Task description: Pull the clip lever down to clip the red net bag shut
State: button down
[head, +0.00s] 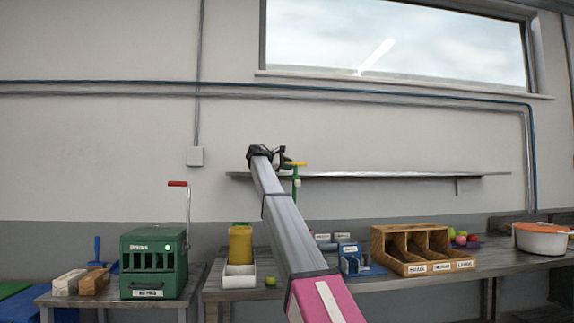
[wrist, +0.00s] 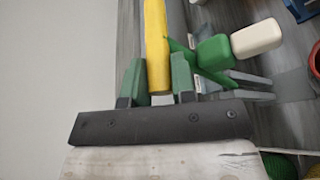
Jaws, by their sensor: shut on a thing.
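My gripper (head: 283,158) is raised high in the head view, in front of the wall near the shelf. In the wrist view its two green-tipped fingers (wrist: 158,84) are shut on a yellow bar (wrist: 157,45), which looks like the lever. The bar's yellow end (head: 297,164) also shows in the head view, above a green upright piece (head: 296,173). I cannot make out the red net bag in either view.
A green crank box (head: 153,265) stands on the left table. A wall shelf (head: 400,176) runs behind my gripper.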

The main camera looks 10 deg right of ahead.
jog(key=s+f+m+t+h, duration=0.2)
jog(key=s+f+m, duration=0.4)
jog(key=s+f, duration=0.6)
jog(key=s+f+m+h, duration=0.1)
jog(key=s+f+m, duration=0.3)
jog(key=f, duration=0.9)
jog(key=shift+s+f+h, duration=0.15)
jog(key=shift+s+h, duration=0.25)
jog(key=shift+s, duration=0.6)
jog(key=shift+f, duration=0.1)
jog(key=c, duration=1)
grip_release()
jog(key=shift+o, duration=0.2)
